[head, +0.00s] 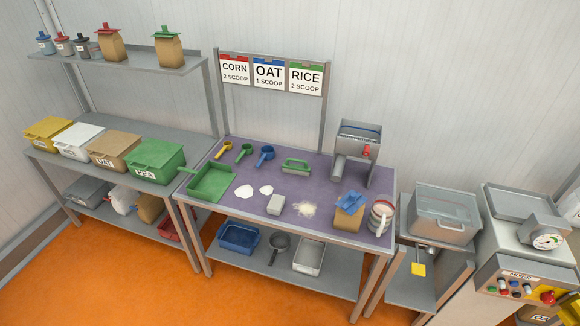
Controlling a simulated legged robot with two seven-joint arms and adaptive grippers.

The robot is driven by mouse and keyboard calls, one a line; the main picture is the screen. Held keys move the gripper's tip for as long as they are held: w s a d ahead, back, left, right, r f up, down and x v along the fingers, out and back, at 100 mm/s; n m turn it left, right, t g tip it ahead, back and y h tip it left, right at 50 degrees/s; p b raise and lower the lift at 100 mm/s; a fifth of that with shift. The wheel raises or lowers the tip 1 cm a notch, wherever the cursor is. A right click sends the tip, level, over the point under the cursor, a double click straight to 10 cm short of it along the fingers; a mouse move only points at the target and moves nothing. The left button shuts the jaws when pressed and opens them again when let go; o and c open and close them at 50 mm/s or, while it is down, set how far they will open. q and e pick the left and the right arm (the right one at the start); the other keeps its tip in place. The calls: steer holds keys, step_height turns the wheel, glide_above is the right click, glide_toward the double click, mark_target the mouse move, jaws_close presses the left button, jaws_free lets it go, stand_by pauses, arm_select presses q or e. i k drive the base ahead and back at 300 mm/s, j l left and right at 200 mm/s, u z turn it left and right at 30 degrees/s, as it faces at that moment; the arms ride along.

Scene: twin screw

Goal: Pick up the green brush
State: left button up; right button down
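A small green brush (295,166) with a light underside lies on the purple table top (328,185), towards its back middle. It stands clear of the things around it. Neither of my grippers shows in the head view, and nothing touches the brush.
A green dustpan-like tray (210,182) lies at the table's left. Yellow, green and blue scoops (265,153) stand to the brush's left. A grey machine (355,150) is to its right.

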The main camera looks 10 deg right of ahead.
mark_target(291, 169)
steer(key=i+j+z, duration=0.35)
steer(key=j, duration=0.4)
steer(key=i+j+z, duration=0.15)
steer(key=i+j, duration=0.15)
steer(key=j, duration=0.1)
